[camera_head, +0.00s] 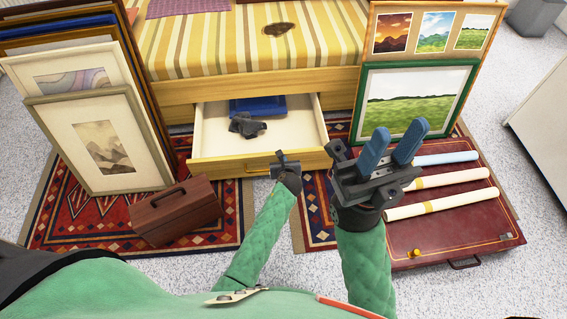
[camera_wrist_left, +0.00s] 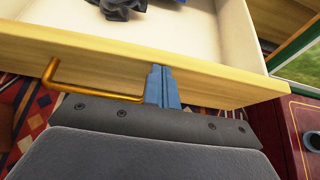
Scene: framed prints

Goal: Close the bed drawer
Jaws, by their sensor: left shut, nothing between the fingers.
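The bed drawer (camera_head: 220,168) is pulled out from the wooden bed frame (camera_head: 300,82). It has a pale interior, a wooden front and a brass handle (camera_wrist_left: 95,90). A dark grey item (camera_head: 247,125) and a blue folded item (camera_head: 258,105) lie inside. My left gripper (camera_head: 284,158) is shut and empty at the drawer front, right of the handle. In the left wrist view its blue fingertips (camera_wrist_left: 161,72) overlap the drawer front; contact is unclear. My right gripper (camera_head: 396,146) is open and empty, right of the drawer, above the red case.
Framed prints (camera_head: 110,145) lean at the left, with a brown toolbox (camera_head: 174,211) before them. A green-framed print (camera_head: 412,98) stands right of the drawer. A red case (camera_head: 458,222) with rolled papers lies on the right floor. Patterned rugs (camera_head: 70,215) cover the floor.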

